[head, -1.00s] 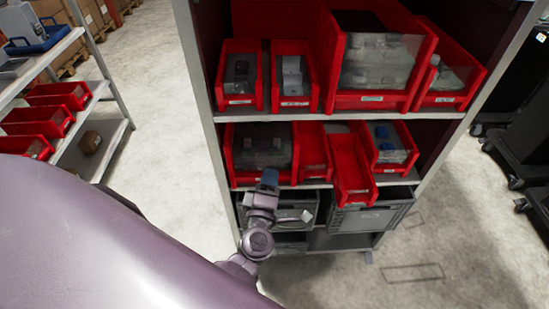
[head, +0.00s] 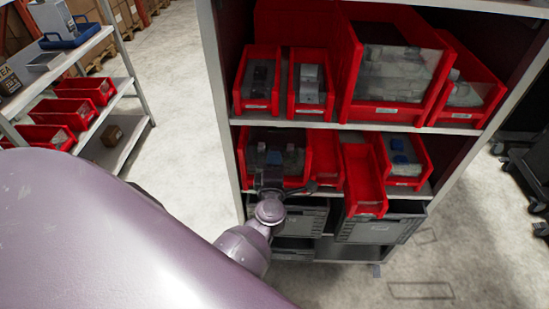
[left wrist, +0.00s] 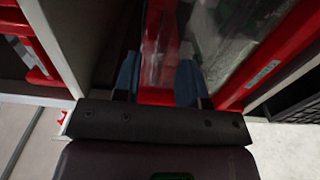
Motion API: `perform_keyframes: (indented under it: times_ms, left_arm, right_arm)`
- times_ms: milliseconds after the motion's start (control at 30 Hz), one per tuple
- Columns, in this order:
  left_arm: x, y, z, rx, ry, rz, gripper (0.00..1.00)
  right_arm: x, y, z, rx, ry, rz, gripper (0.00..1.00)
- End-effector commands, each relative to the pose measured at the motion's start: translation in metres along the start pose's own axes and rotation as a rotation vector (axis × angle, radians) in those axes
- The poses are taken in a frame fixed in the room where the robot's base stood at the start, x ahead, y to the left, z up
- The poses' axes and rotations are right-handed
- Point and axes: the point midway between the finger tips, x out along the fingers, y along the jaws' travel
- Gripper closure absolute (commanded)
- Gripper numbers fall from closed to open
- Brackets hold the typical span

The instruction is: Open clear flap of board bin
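A red bin (head: 308,165) stands at the left of the lower shelf. Blue and grey pieces show inside it in the head view, and I cannot make out its clear flap there. My left gripper (head: 270,181) is at the bin's lower front edge. In the left wrist view the two blue fingers (left wrist: 158,80) are apart, with a red bin edge and a see-through strip behind the gap. A clear panel (left wrist: 235,35) shows to their right, beside a red, labelled bin front (left wrist: 268,68). I cannot tell whether a finger touches the panel. My right gripper is out of view.
More red bins stand on the upper shelf (head: 330,122), some with clear fronts. A narrow red bin (head: 364,190) juts out to the right of my gripper. Grey crates (head: 375,230) sit below. A side rack (head: 120,150) stands at the left, with open floor between.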

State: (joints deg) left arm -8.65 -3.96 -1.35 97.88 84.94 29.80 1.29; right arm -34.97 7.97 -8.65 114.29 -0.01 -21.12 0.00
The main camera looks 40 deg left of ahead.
Motion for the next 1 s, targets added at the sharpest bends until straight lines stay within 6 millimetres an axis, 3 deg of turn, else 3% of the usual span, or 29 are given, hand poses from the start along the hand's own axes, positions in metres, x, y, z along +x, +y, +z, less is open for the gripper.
perform_keyframes:
  times_ms: [200,533,800,1000]
  left_arm:
    - [0.017,0.0,0.0,0.0,0.0,0.0,0.62]
    - [0.019,0.0,0.0,0.0,0.0,-0.001,0.62]
    - [0.019,0.0,0.0,0.0,0.0,0.0,1.0]
    - [0.019,0.0,0.0,0.0,-0.001,-0.001,1.0]
  right_arm:
    - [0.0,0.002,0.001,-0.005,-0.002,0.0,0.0]
    - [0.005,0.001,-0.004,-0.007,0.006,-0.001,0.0]
    - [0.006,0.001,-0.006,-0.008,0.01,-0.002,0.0]
    - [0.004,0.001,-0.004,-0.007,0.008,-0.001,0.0]
